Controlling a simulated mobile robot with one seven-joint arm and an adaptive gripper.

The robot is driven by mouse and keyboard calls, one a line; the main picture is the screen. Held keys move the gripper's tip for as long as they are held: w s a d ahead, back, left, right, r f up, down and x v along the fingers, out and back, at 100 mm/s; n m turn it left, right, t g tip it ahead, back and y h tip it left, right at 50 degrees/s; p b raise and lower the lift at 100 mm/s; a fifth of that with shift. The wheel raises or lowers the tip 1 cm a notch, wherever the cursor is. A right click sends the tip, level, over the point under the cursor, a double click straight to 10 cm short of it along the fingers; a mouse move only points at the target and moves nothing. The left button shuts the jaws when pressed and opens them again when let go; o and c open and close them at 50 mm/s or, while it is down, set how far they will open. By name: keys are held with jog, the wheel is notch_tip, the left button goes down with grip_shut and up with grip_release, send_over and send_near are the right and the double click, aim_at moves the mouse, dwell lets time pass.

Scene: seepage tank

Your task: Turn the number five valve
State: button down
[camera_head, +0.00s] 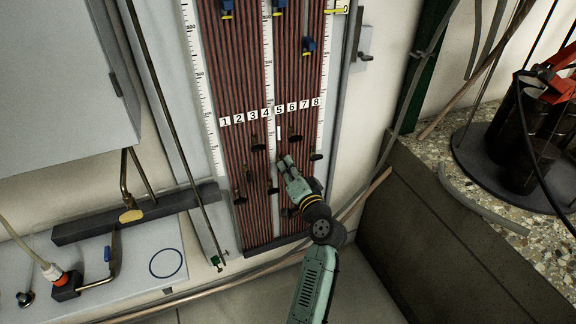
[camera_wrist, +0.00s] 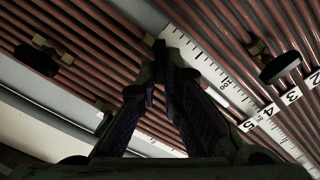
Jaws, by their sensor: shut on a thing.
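The number five label (camera_head: 279,107) is in the row of numbers across the striped tube panel, and it also shows in the wrist view (camera_wrist: 247,125). My gripper (camera_head: 286,162) reaches up to the panel below that label. In the wrist view, my gripper's fingers (camera_wrist: 165,58) come together over the tubes beside the white scale. They are shut on the number five valve, which the fingers hide almost wholly. Its turn angle cannot be seen.
Other dark valves stick out close by: one at upper left (camera_head: 257,143), one at upper right (camera_head: 295,137), one at lower left (camera_head: 272,190). A black knob (camera_wrist: 280,68) is at right in the wrist view. A stone-topped ledge (camera_head: 470,180) stands at right.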

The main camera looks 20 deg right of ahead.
jog(key=shift+d+f+m+p, duration=0.15)
jog(key=shift+m+p, duration=0.6)
jog(key=shift+m, duration=1.15)
jog(key=shift+f+m+p, duration=0.25)
jog(key=shift+m+p, duration=0.45)
jog(key=shift+m, duration=1.2)
jog(key=c, duration=1.7)
grip_release()
jog(key=shift+s, duration=0.15)
jog(key=s, duration=1.1)
jog(key=shift+s+d, duration=0.2)
jog(key=shift+s, duration=0.2)
